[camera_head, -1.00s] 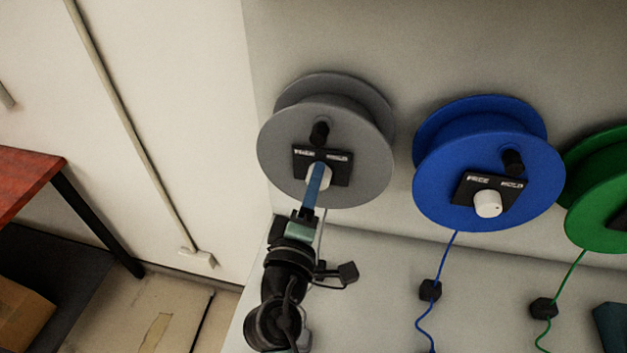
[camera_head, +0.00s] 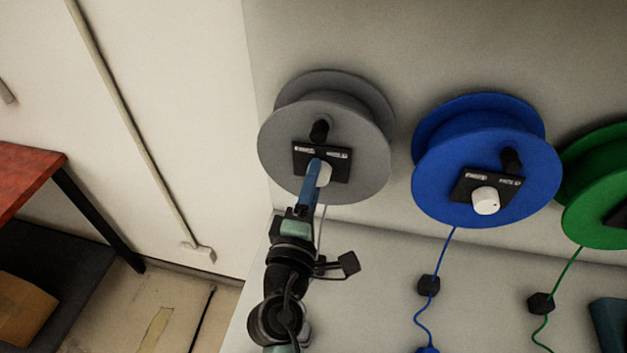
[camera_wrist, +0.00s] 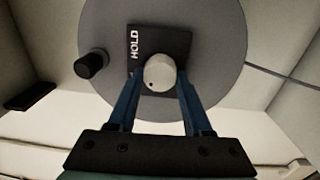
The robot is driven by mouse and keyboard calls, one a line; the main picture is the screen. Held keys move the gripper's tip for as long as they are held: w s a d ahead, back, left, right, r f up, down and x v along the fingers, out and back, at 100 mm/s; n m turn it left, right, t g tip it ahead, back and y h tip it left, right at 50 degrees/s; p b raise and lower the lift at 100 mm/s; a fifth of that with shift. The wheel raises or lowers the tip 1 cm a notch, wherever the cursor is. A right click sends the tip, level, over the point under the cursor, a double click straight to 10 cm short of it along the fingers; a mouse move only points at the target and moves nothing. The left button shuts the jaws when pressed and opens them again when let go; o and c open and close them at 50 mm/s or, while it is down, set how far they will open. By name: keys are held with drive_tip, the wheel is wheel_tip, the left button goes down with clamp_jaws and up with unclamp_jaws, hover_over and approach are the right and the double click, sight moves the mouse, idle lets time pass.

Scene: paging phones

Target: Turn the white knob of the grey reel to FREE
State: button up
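The grey reel (camera_head: 370,165) is at the left of the row of reels. Its black plate (camera_head: 341,172) carries two labels and a white knob (camera_head: 324,175). My gripper (camera_head: 313,172) reaches it from below, a blue finger covering the knob's left part. In the wrist view the knob (camera_wrist: 159,73) sits between my two blue fingertips, which lie along its two sides and appear shut on it. HOLD (camera_wrist: 134,45) reads sideways at the upper left. The knob's small dark mark is at its lower left. FREE is hidden in the wrist view.
A black crank handle (camera_head: 319,131) stands out above the plate on the grey reel. A blue reel (camera_head: 535,190) and a green reel (camera_head: 590,220) are to the right. A red-topped table (camera_head: 25,180) stands at far left.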

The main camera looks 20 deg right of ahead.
drive_tip(key=o, duration=0.4)
drive_tip(key=shift+o, duration=0.2)
drive_tip(key=b+v, duration=0.4)
drive_tip(key=v, duration=0.9)
